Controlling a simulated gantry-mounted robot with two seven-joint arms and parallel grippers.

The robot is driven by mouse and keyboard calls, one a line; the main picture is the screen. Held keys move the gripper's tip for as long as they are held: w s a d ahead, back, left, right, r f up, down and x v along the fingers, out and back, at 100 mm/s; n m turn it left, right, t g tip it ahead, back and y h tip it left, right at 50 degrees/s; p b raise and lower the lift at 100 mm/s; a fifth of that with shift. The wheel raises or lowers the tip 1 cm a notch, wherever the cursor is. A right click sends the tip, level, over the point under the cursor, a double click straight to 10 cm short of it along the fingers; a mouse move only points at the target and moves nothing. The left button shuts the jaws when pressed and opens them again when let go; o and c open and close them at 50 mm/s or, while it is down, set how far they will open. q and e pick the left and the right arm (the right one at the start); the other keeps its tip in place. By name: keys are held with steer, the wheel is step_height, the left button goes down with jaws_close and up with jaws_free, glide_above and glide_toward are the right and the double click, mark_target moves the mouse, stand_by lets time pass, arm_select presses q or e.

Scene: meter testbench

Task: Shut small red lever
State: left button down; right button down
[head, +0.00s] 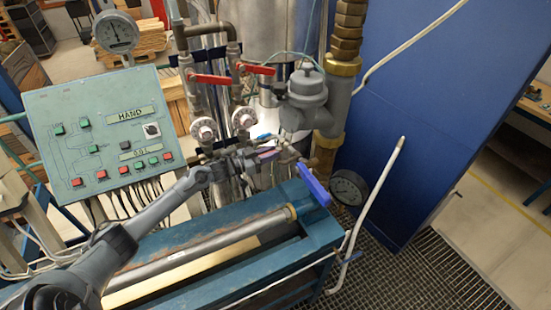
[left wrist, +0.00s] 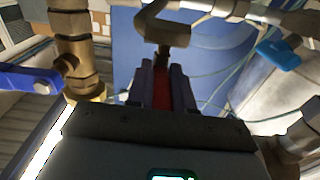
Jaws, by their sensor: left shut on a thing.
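The small red lever (left wrist: 161,92) shows in the left wrist view as a red strip between the two fingers of my left gripper (left wrist: 161,80). The fingers are shut on it from both sides, just below a grey-brown pipe fitting. In the head view my left gripper (head: 265,152) is in among the pipes above the blue bench, behind the blue handle. The lever is too small and covered to make out there. My right gripper is not in view.
Two longer red levers (head: 210,79) (head: 257,69) sit on the pipes above. A blue handle (head: 314,185) and a dark gauge (head: 349,187) are at right. A green control panel (head: 97,133) stands at left. A blue wall (head: 430,110) is behind.

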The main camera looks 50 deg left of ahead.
arm_select(q)
steer(key=shift+f+h, duration=0.1)
steer(key=shift+h, duration=0.2)
steer(key=c, duration=1)
jaws_free()
steer(key=v, duration=1)
steer(key=shift+s+a+b, duration=0.15)
steer(key=shift+s+b, duration=0.15)
steer(key=shift+s, duration=0.1)
steer(key=shift+s+r, duration=0.1)
steer(key=shift+r, duration=0.15)
